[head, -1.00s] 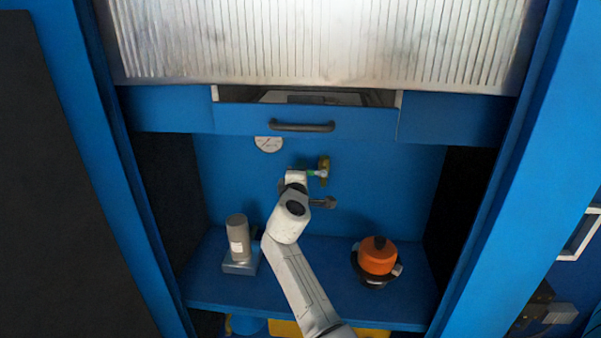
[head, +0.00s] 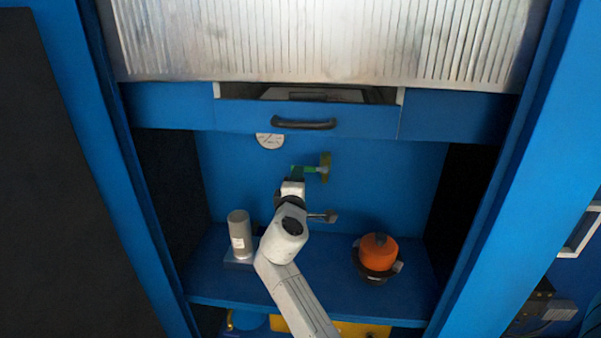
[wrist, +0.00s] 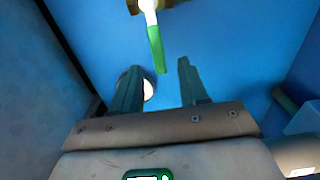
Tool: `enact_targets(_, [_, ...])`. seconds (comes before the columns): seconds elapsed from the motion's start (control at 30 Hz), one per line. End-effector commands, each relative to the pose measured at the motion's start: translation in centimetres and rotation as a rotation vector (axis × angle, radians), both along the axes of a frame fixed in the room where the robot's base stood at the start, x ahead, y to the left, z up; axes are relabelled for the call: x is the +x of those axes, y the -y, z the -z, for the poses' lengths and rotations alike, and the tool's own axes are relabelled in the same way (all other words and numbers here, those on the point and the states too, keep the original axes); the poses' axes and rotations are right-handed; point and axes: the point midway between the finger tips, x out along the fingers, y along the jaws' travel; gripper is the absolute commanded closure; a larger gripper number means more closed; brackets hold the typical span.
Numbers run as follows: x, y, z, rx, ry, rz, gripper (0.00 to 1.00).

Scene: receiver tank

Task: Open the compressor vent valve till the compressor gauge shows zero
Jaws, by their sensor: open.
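The vent valve (head: 325,167) is a brass-coloured fitting on the blue back wall, with a green lever (head: 309,169) pointing left in the head view. In the wrist view the green lever (wrist: 156,48) hangs down from the fitting at the top edge. My gripper (wrist: 159,66) is open, and the lever's free end appears between its fingertips; I cannot tell the depth or any contact. The round white gauge (head: 270,141) is up and left of the valve, its top cut off by the drawer. Its reading is too small to tell. My left finger partly covers it in the wrist view.
A blue drawer (head: 360,122) with a black handle overhangs the wall. A grey cylinder (head: 240,230) stands left on the shelf, an orange round-topped object (head: 379,250) right. A brownish metal fitting (head: 322,217) protrudes below the valve. Side walls bound the niche.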

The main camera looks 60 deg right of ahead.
Motion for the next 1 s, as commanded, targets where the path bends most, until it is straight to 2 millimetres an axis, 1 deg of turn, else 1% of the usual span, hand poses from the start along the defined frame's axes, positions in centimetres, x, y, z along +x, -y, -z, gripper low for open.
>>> enact_targets(0.03, [-0.3, -1.0, 0.1, 0.0, -0.001, -0.003, 0.56])
enact_targets(0.1, [-0.8, -2.0, 0.0, 0.001, 0.0, -0.002, 0.56])
enact_targets(0.2, [-1.2, -3.1, 0.0, 0.0, 0.0, -0.003, 0.56])
enact_targets(0.3, [-1.5, -3.8, 0.1, 0.001, -0.001, -0.001, 0.56])
enact_targets(0.43, [-1.6, -4.1, 0.0, 0.0, 0.0, -0.001, 0.56])
enact_targets(1.0, [-1.6, -4.0, 0.0, 0.0, 0.0, -0.001, 0.56])
